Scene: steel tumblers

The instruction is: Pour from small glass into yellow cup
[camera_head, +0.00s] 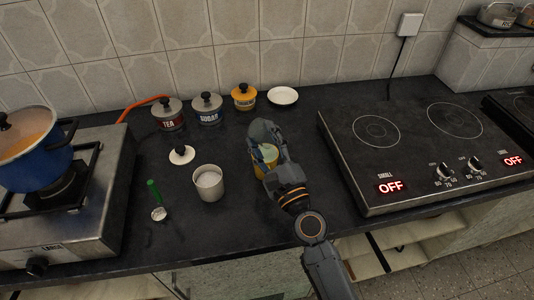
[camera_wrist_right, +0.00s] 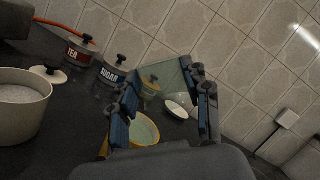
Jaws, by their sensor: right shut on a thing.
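My right gripper (camera_head: 262,138) is above the dark counter in the head view, beside and partly over the yellow cup (camera_head: 260,172). It is shut on the small glass, a clear greenish vessel (camera_wrist_right: 180,72) that shows between the fingers (camera_wrist_right: 165,105) in the wrist view. The glass looks tilted, and the fingers hide much of it. The yellow cup also shows in the wrist view, where its yellow rim and pale greenish inside (camera_wrist_right: 143,130) lie below the glass. I cannot tell whether liquid is flowing. My left gripper is out of view.
A cream pot of white grains (camera_head: 208,184) stands left of the cup, near a white lid (camera_head: 181,155) and a green-handled scoop (camera_head: 155,195). Tea (camera_head: 168,114), sugar (camera_head: 207,109) and yellow (camera_head: 244,97) jars and a white saucer (camera_head: 283,96) stand behind. A hob (camera_head: 420,150) is right.

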